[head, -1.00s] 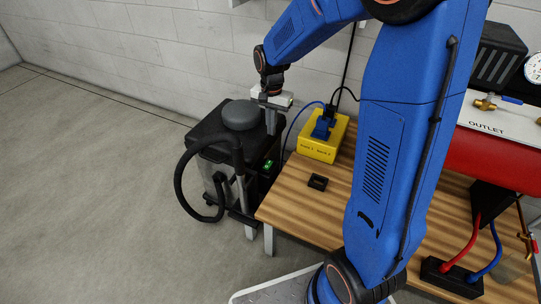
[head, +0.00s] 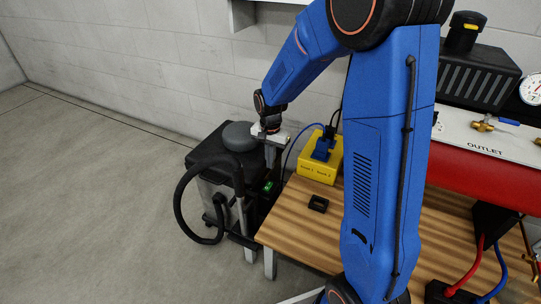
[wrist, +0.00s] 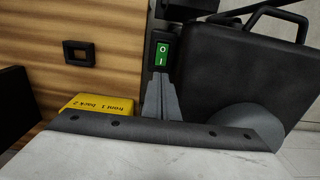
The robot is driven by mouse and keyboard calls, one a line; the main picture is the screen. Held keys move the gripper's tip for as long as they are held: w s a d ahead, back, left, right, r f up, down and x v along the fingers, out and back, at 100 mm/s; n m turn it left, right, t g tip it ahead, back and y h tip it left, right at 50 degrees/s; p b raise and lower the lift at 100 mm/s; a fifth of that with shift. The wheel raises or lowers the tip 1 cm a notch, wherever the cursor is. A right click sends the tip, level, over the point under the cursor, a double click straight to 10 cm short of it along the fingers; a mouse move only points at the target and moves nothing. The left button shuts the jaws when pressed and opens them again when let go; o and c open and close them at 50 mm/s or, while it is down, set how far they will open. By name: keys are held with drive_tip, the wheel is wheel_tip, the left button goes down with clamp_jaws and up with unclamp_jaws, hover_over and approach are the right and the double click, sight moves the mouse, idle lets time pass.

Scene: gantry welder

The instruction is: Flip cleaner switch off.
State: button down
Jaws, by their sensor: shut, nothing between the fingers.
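The cleaner (head: 210,160) is a black box-shaped machine with a round grey cap and a black hose, standing on the floor left of the bench. Its green rocker switch (head: 268,186) is on the side facing the bench. In the wrist view the switch (wrist: 161,53) shows white "0" and "I" marks; which half is pressed is unclear. My gripper (head: 270,164) is shut and empty, pointing down above the switch. In the wrist view its grey fingertips (wrist: 158,76) appear just below the switch; contact cannot be told.
The wooden bench (head: 290,232) is close on the right. It carries a yellow socket box (head: 321,168) with a blue plug and a small black square frame (head: 318,203). The block wall stands behind. Open floor (head: 90,200) lies to the left.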

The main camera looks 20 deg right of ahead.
sight(269, 185)
wheel_tip(269, 185, down, 8)
drive_tip(key=shift+f, duration=0.1)
idle(0.5)
drive_tip(key=shift+f, duration=0.15)
idle(0.4)
drive_tip(key=shift+s+a+r, duration=0.35)
drive_tip(key=shift+s+a, duration=0.1)
drive_tip(key=shift+w+d+r, duration=0.1)
drive_tip(key=shift+r, duration=0.45)
wheel_tip(269, 185, up, 13)
drive_tip(key=w+d, duration=0.1)
drive_tip(key=shift+w+d+f, duration=0.15)
drive_tip(key=shift+w+d, duration=0.1)
